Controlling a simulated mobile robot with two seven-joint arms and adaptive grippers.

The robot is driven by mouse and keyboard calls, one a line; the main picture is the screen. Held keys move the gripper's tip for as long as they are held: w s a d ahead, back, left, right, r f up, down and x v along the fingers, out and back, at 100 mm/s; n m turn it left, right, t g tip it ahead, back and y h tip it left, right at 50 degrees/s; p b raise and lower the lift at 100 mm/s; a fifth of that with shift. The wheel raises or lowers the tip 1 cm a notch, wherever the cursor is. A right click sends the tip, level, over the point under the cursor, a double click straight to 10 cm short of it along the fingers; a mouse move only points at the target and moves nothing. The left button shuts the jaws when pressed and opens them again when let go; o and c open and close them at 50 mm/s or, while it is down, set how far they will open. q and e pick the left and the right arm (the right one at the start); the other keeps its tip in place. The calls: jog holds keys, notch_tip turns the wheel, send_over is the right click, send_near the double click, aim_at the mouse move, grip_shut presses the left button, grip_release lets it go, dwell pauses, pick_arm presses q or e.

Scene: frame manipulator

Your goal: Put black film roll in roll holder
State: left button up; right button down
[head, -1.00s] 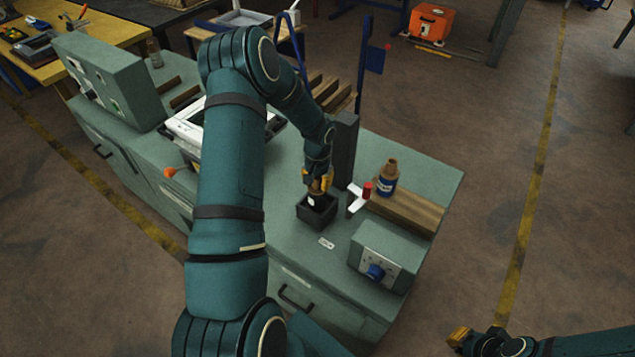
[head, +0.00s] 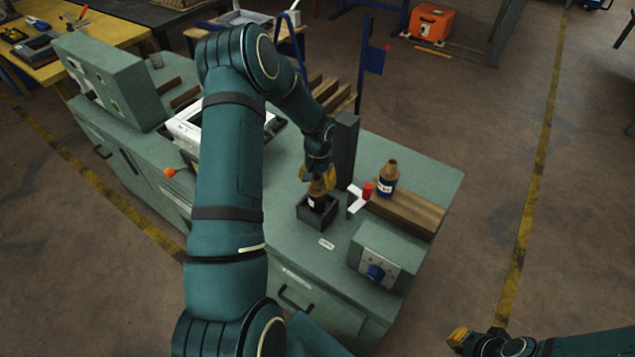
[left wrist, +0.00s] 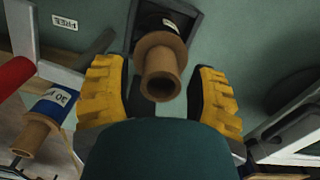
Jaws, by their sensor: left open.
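The black film roll (head: 317,201) has a brown core and stands in the dark square roll holder (head: 303,214) on the green bench. In the left wrist view, the roll's brown core (left wrist: 161,70) points toward the camera, and the holder (left wrist: 196,25) surrounds the roll's far end. My left gripper (head: 317,173) is just above the core in the head view. Its yellow fingers are spread on either side of the core's near end in the left wrist view (left wrist: 160,95), with gaps visible. My right gripper (head: 460,338) is low at the right, away from the bench; its finger opening is unclear.
A roll with a blue label (head: 387,180) stands on a wooden board (head: 411,212) right of the holder. A red-and-white part (head: 366,191) and a dark upright block (head: 346,150) are close by. A control box (head: 385,255) stands in front. Bench surface left of the holder is clear.

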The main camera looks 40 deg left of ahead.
pick_arm(q)
notch_tip(320, 180, up, 11)
jog(key=shift+f, duration=0.1)
jog(key=shift+f, duration=0.1)
dwell(0.6)
